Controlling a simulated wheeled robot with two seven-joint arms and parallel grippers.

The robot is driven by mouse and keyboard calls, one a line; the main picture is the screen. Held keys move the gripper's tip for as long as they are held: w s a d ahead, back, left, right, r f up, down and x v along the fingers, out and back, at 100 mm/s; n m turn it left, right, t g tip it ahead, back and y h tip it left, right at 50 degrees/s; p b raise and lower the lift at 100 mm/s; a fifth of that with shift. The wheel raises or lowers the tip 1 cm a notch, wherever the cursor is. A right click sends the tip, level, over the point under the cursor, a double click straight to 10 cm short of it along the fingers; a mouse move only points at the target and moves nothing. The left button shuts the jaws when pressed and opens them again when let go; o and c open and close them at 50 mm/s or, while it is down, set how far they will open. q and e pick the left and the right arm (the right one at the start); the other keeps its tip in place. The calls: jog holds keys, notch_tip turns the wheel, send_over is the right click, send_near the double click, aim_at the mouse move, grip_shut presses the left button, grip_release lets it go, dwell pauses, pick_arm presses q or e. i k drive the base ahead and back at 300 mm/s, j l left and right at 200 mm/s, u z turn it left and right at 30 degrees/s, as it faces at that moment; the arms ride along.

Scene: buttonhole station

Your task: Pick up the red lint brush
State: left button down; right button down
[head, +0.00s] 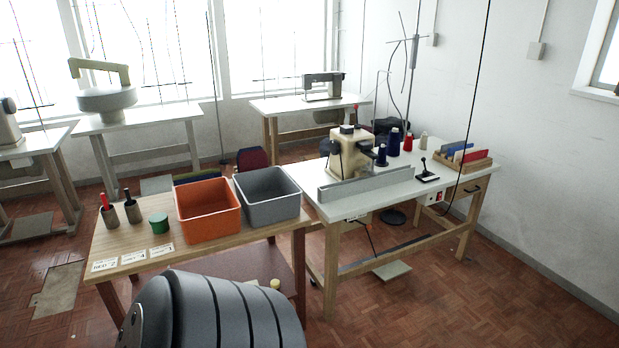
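The red lint brush (103,201) is at the left end of the wooden table in the head view. Its red handle points up from a short grey-brown cylinder; I cannot tell whether this is a holder or part of the brush. A similar piece with a black handle (127,195) stands just to its right. Neither of my grippers is in view.
The wooden table (200,247) also bears a green round tin (159,223), an orange bin (208,208), a grey bin (268,196) and white labels (133,258) along its front edge. A white sewing table (350,205) stands to the right.

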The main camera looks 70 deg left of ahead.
aim_at(103, 195)
jog(key=u, duration=3.35)
